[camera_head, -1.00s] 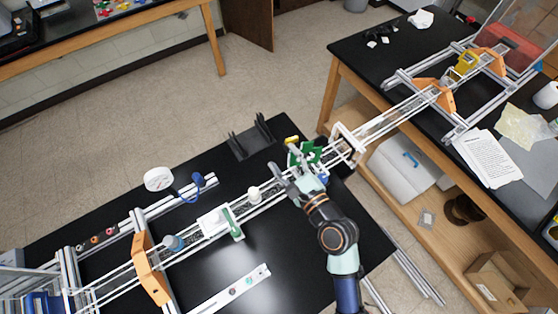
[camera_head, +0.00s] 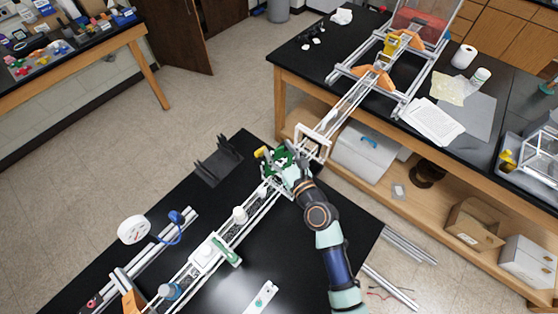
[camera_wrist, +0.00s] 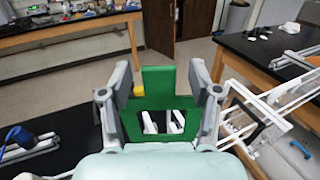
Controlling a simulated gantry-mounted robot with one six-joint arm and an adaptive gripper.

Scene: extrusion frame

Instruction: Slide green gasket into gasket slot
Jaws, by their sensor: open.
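The green gasket (camera_wrist: 158,88) is an upright plate with a square window and a tab on top, seen between the two fingers of my gripper (camera_wrist: 160,74) in the wrist view. The fingers are open, one at each side of it; contact cannot be told. In the head view the gasket (camera_head: 283,155) is at the far end of the rails, largely overlapped by my gripper (camera_head: 281,166). I cannot make out the gasket slot with certainty.
The rails carry a white block with a green piece (camera_head: 226,250) and a white cylinder (camera_head: 240,214). A white frame (camera_head: 313,143) stands just beyond my gripper. A yellow piece (camera_head: 260,152) and a black rack (camera_head: 217,160) are to the left. The black table has free room.

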